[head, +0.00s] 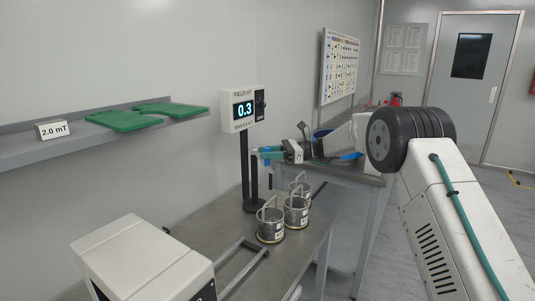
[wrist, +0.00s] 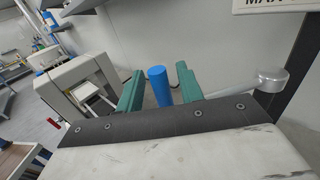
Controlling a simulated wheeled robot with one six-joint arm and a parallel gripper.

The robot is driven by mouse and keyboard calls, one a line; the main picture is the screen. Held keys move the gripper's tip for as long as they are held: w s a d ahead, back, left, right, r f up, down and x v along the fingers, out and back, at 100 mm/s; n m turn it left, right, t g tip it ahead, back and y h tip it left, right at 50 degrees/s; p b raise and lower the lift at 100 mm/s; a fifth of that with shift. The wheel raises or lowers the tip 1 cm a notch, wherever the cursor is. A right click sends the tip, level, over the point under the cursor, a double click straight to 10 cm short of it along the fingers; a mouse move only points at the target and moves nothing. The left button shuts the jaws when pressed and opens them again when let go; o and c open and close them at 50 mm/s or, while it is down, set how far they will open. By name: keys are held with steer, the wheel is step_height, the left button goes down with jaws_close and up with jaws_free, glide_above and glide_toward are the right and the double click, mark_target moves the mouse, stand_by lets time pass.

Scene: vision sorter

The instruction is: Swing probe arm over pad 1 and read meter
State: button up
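The meter (head: 240,110) stands on a dark post above the bench, and its display reads 0.3. My gripper (head: 265,153) is near the post, above the bench. In the wrist view its two teal fingers (wrist: 159,88) stand on either side of an upright blue cylinder (wrist: 158,86), with narrow gaps showing, so it looks open around it. A pale probe arm (wrist: 225,90) runs from a round grey hub (wrist: 271,84) on the post to behind the right finger. Its join to the blue cylinder is hidden. I cannot identify pad 1.
Several metal canisters with handles (head: 271,224) stand on the bench (head: 240,198) below my gripper. A white boxy machine (head: 143,256) is at the front left. A wall shelf (head: 85,145) holds a "2.0 mT" card (head: 53,130) and green trays (head: 125,121).

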steer(key=d, duration=0.7)
steer(key=shift+w+d, duration=0.25)
steer(key=shift+w, duration=0.1)
